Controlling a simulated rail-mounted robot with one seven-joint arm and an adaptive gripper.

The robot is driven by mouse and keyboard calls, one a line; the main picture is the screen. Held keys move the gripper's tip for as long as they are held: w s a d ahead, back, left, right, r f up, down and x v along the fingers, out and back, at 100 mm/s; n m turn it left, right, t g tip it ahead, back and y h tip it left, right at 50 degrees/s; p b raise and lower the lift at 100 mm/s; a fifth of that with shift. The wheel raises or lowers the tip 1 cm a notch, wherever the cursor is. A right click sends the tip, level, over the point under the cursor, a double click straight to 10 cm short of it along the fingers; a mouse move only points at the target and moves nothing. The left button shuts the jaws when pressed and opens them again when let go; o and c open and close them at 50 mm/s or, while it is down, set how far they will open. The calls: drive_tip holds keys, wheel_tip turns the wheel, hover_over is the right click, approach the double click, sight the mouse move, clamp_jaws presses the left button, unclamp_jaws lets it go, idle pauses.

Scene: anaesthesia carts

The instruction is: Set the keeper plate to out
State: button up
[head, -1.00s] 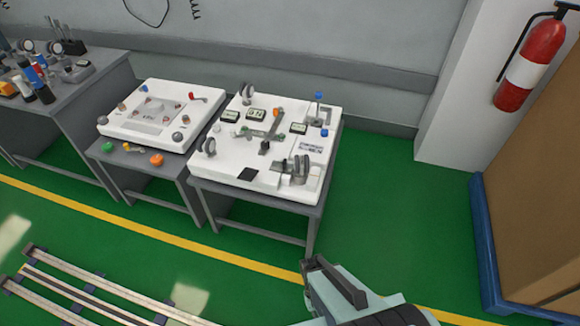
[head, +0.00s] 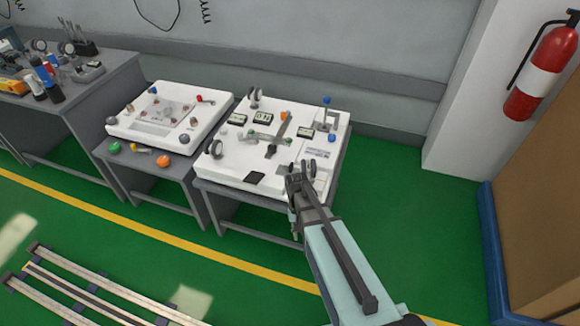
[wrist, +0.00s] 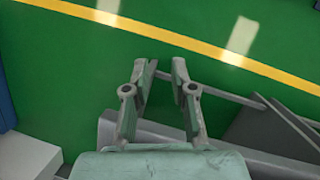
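My gripper (head: 299,178) is in front of the front right corner of a white panel (head: 222,171) on a grey table. In the wrist view my gripper (wrist: 164,72) has its two fingers apart with nothing between them. The panel carries a grey bracket-like fitting (head: 310,168) at that corner, partly hidden behind my gripper. It also has a blue-knobbed lever (head: 327,101), crossed grey bars with an orange end (head: 284,116), and grey discs. I cannot tell which part is the keeper plate or how it is set.
A second white panel (head: 126,129) with coloured knobs stands to the left, with loose knobs (head: 163,160) before it. Farther left is a cluttered bench (head: 105,72). A fire extinguisher (head: 540,72) and a large brown box (head: 545,200) are on the right. Green floor lies between.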

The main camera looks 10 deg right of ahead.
drive_tip(key=w+r+m+t, duration=0.2)
drive_tip(key=w+r, duration=1.2)
drive_tip(key=w, duration=0.1)
wheel_tip(320, 180, up, 15)
drive_tip(key=m+t, duration=0.2)
hover_over(291, 165)
wheel_tip(291, 165, down, 18)
drive_tip(key=shift+r+p, duration=0.2)
drive_tip(key=shift+p, duration=0.7)
clamp_jaws()
